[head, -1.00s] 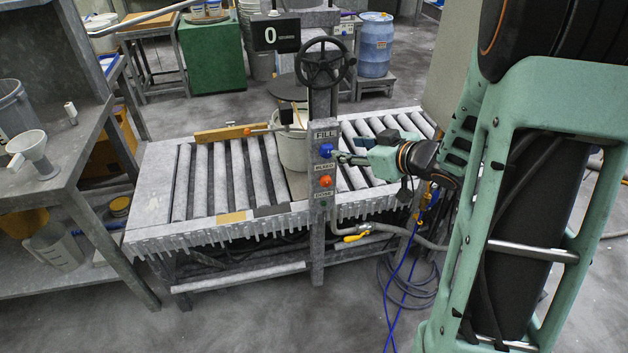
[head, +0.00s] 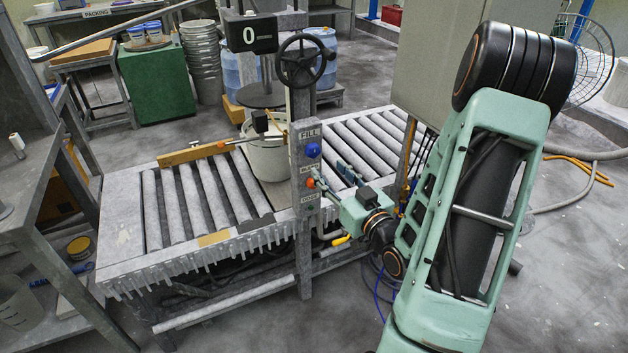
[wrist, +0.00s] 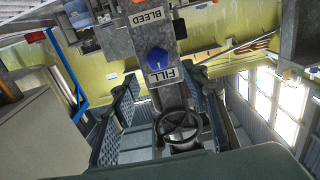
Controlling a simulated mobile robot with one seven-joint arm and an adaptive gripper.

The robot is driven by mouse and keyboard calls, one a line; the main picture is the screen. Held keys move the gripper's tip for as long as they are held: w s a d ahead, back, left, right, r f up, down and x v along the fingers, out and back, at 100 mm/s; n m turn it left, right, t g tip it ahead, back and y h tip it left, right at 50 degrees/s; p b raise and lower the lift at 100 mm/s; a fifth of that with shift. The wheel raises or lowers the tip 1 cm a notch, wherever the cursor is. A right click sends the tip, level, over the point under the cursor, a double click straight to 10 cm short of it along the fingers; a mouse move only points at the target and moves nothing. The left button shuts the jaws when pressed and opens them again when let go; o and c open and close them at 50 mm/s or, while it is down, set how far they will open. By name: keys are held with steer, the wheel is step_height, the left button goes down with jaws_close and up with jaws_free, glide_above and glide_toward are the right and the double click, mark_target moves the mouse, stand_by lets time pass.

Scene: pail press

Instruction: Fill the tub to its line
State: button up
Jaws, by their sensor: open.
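The pale tub (head: 267,160) stands upright on the roller table beneath the press head, partly hidden by the front post. Its fill line and the level inside cannot be made out. On the post are a blue FILL button (head: 313,150), an orange button at the BLEED label (head: 311,183) and a DONE label (head: 309,197). My gripper (head: 322,184) is open and empty, just right of the post near the orange button; contact cannot be told. The wrist view shows the blue button (wrist: 157,59) ahead, beyond my open fingers. The display (head: 250,32) reads 0.
A black handwheel (head: 305,60) sits on the post above the buttons. A grey bench (head: 40,190) stands at left. Floor right of the table is mostly clear, with hoses lying on it.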

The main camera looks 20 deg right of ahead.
mark_target(315, 153)
steer(key=shift+w+d, duration=0.1)
steer(key=shift+w, duration=0.3)
steer(key=w+p, duration=0.2)
steer(key=w, duration=0.6)
steer(key=shift+w, duration=0.1)
steer(key=c, duration=0.6)
